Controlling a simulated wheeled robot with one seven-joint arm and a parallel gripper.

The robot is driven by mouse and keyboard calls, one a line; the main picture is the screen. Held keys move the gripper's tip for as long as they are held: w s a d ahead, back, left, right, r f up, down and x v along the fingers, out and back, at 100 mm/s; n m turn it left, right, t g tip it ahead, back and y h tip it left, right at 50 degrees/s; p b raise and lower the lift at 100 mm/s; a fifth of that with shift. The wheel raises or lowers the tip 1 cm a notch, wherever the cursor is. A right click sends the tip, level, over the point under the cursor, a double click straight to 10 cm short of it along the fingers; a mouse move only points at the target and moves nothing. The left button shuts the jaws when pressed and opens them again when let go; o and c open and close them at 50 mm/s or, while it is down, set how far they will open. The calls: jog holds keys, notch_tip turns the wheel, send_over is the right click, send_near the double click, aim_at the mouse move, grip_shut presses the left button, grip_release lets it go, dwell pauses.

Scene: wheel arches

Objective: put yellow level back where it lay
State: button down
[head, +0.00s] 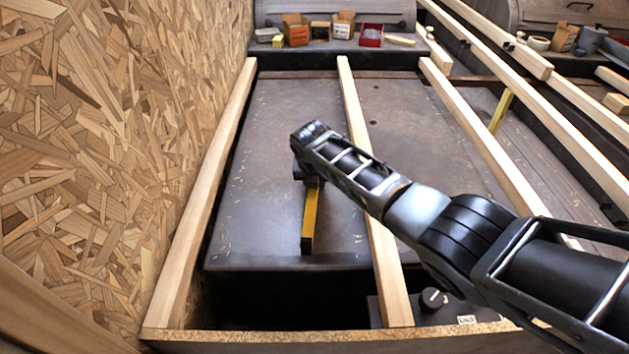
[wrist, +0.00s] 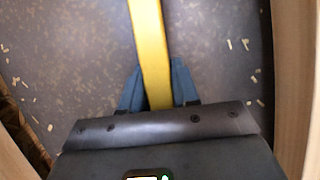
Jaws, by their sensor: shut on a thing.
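The yellow level (head: 310,222) is a long yellow bar with a dark end, over the grey panel between the left and middle wooden battens. In the wrist view the level (wrist: 149,50) runs from between my fingers up to the top edge. My gripper (wrist: 157,92) is shut on the level, one finger on each side. In the head view my gripper (head: 310,180) is at the level's far part, and my wrist hides that end. I cannot tell whether the level touches the panel or hangs just above it.
Pale battens flank the panel: a left one (head: 205,190), a middle one (head: 368,180) under my arm, and a right one (head: 480,140). A chipboard wall (head: 120,140) rises at left. Small boxes (head: 297,32) stand at the back. Another yellow piece (head: 501,110) lies at right.

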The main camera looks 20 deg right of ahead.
jog(key=c, duration=0.8)
grip_release()
jog(key=shift+o, duration=0.2)
jog(key=p+v, duration=0.4)
jog(key=v, duration=0.2)
jog(key=shift+r, duration=0.35)
jog(key=shift+s+a+r+p, duration=0.15)
jog(key=shift+s+r+p, duration=0.25)
jog(key=shift+r, duration=0.1)
jog(key=shift+w, duration=0.1)
